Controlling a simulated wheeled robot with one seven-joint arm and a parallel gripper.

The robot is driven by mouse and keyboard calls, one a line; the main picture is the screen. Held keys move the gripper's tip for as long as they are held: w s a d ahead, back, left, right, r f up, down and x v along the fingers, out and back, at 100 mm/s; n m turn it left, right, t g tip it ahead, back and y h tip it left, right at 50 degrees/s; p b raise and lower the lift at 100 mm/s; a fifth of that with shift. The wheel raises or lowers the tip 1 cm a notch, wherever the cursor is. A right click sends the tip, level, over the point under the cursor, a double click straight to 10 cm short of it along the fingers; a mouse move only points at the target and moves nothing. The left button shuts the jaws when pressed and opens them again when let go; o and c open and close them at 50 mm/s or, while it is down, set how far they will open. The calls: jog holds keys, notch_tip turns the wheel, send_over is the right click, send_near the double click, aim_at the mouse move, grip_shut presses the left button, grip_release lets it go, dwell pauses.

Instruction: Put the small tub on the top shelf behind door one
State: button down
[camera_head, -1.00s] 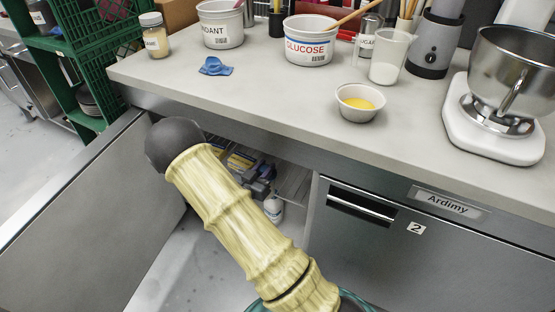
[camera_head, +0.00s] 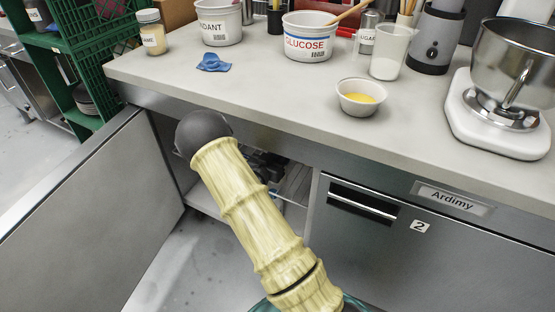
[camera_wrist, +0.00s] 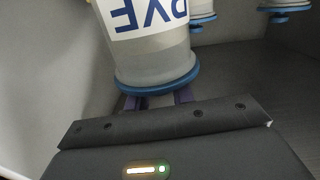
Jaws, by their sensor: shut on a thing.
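In the wrist view a translucent tub (camera_wrist: 152,62) with a blue lid and a white label with large blue letters is between the fingers of my gripper (camera_wrist: 157,99). The gripper is shut on it; the tub and its lettering appear upside down, and its far end is cut off. In the head view my arm hides the gripper and tub. The cabinet door (camera_head: 75,225) at the left stands wide open; no number shows on it. The cabinet opening (camera_head: 290,185) is partly covered by my arm, with a wire shelf and dark items inside.
Two more blue-lidded tubs (camera_wrist: 201,12) (camera_wrist: 283,8) are beyond the held one in the wrist view. Door two (camera_head: 400,250) is shut. The worktop (camera_head: 240,95) above carries a glucose tub (camera_head: 309,40), a small bowl (camera_head: 360,97) and a mixer (camera_head: 500,110).

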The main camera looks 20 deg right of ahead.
jog(key=shift+f, duration=0.8)
jog(key=shift+r, duration=0.1)
jog(key=c, duration=1.2)
grip_release()
jog(key=shift+c, duration=0.2)
jog(key=shift+s+a, duration=0.1)
jog(key=shift+a, duration=0.05)
jog(key=p+v, duration=0.2)
jog(key=v, duration=0.9)
jog(key=shift+s+a, duration=0.2)
jog(key=shift+a, duration=0.1)
jog(key=shift+w, duration=0.1)
